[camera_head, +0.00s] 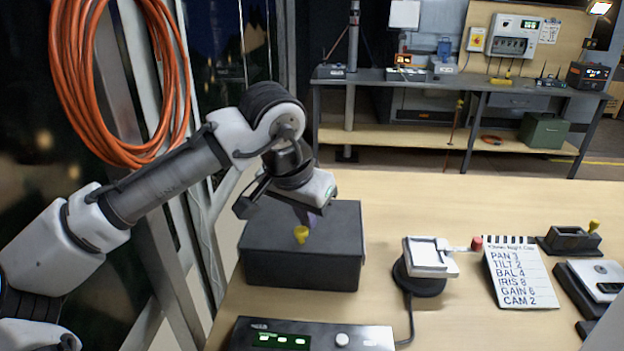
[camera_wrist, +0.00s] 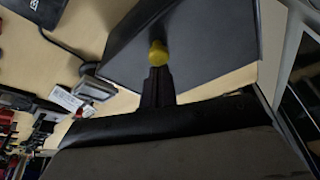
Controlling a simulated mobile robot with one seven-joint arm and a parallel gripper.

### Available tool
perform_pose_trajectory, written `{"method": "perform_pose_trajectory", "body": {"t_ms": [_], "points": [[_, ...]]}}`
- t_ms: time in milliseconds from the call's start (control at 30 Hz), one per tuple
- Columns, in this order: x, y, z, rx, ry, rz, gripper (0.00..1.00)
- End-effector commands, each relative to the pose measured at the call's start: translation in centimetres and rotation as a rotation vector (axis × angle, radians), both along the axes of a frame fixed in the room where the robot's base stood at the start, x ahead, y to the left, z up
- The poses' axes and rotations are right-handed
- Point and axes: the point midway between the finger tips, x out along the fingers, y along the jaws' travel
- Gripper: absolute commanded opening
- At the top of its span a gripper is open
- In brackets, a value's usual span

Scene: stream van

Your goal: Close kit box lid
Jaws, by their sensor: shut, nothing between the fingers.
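The kit box (camera_head: 301,272) is a dark grey box on the left part of the wooden table. Its flat lid (camera_head: 340,222) lies level on top and looks closed, with a yellow knob (camera_head: 301,233) on it. My gripper (camera_head: 312,218) is over the lid, pointing down, with its fingertips close to the knob. In the wrist view my shut fingers (camera_wrist: 157,88) point at the yellow knob (camera_wrist: 158,54), with the dark lid (camera_wrist: 205,40) around it. I cannot tell whether the fingertips touch the knob or the lid.
A black control panel (camera_head: 312,338) lies in front of the box. To the right are a small device on a round black base (camera_head: 420,282), a notepad (camera_head: 519,275) and a dark holder with a yellow knob (camera_head: 570,240). Bare table lies between box and device.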

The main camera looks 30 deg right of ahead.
Motion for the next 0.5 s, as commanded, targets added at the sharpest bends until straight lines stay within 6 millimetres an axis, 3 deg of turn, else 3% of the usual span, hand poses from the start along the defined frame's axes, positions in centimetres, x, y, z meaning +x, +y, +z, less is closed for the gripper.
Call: {"method": "perform_pose_trajectory", "body": {"t_ms": [500], "points": [[-0.32, 0.44, 0.72, 0.004, 0.003, 0.0, 0.0]]}}
